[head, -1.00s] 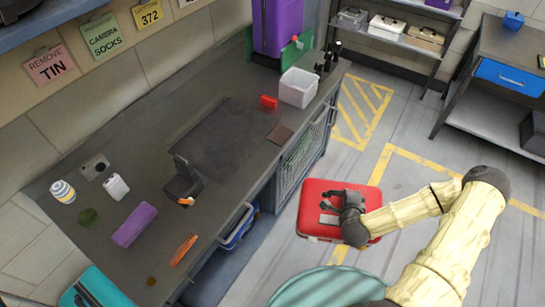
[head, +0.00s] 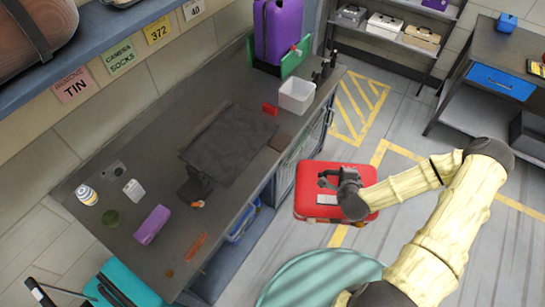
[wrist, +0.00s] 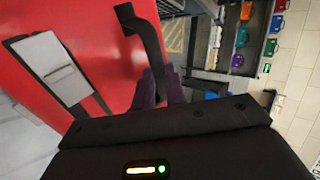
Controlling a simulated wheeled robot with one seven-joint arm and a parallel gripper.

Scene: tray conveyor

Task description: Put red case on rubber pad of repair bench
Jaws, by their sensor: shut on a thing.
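The red case (head: 312,209) is held in the air beside the repair bench (head: 150,255), to the right of its front edge in the head view. My gripper (head: 332,180) is shut on its dark handle. In the wrist view the red case (wrist: 95,30) fills the upper left, with a pale latch plate, and my gripper's fingers (wrist: 160,88) close around the black handle. The dark rubber pad (head: 228,145) lies flat and bare on the middle of the bench top.
On the bench, a dark tool holder (head: 195,188) stands by the pad's near corner. A purple box (head: 151,225) and white bottle (head: 133,190) are at the near end.

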